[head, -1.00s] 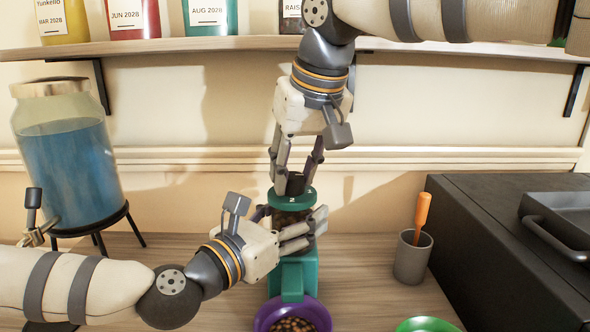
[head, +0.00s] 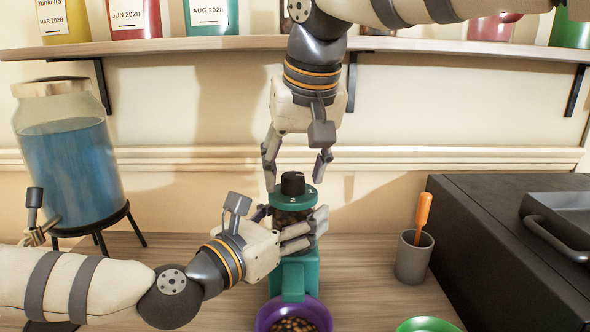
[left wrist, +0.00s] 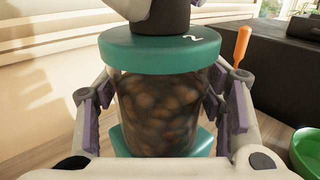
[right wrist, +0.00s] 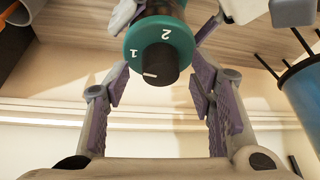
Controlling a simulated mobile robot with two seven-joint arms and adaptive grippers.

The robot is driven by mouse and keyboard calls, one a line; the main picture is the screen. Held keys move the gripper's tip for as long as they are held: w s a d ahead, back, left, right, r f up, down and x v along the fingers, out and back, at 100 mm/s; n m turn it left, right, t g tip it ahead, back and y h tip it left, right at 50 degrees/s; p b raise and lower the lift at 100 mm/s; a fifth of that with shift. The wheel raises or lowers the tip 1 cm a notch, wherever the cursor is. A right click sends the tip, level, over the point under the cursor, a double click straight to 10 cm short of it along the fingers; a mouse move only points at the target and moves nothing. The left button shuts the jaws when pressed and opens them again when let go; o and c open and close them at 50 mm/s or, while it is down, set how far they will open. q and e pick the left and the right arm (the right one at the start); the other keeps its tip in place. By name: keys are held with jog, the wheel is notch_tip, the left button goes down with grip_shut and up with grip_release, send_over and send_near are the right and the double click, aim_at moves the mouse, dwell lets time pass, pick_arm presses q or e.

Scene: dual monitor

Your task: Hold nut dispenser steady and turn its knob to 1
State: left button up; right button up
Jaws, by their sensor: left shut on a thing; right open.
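The nut dispenser is a clear jar of nuts (left wrist: 158,112) with a teal lid (head: 292,200) and a teal base (head: 294,274). It stands upright. The lid bears a black knob (head: 293,184) and the numerals 1 and 2. In the right wrist view the white mark on the knob (right wrist: 158,66) points left, to the side where the 1 is. My left gripper (head: 318,228) is shut on the jar, its fingers on both sides. My right gripper (head: 296,182) is open, its fingers spread apart either side of the knob and clear of it.
A purple bowl of nuts (head: 262,319) sits below the dispenser, and a green bowl (head: 426,325) is at the front. A grey cup (head: 412,258) with an orange-handled tool and a black appliance (head: 480,235) stand right. A blue-filled jar (head: 68,170) stands left, under a shelf (head: 200,44).

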jog(key=v, duration=1.1)
jog(key=shift+r, duration=0.3)
jog(key=shift+s, duration=0.1)
jog(key=w+f+m, duration=0.1)
jog(key=f+m, duration=0.1)
jog(key=f, duration=0.1)
jog(key=w+a+f+m+h, duration=0.1)
jog(key=w+f+m, duration=0.1)
jog(key=f, duration=0.2)
jog(key=w+f+m+h, duration=0.1)
jog(key=f+m, duration=0.1)
jog(key=f, duration=0.2)
jog(key=shift+w+a+f, duration=0.2)
jog(key=shift+w+a, duration=0.15)
jog(key=shift+a, duration=0.05)
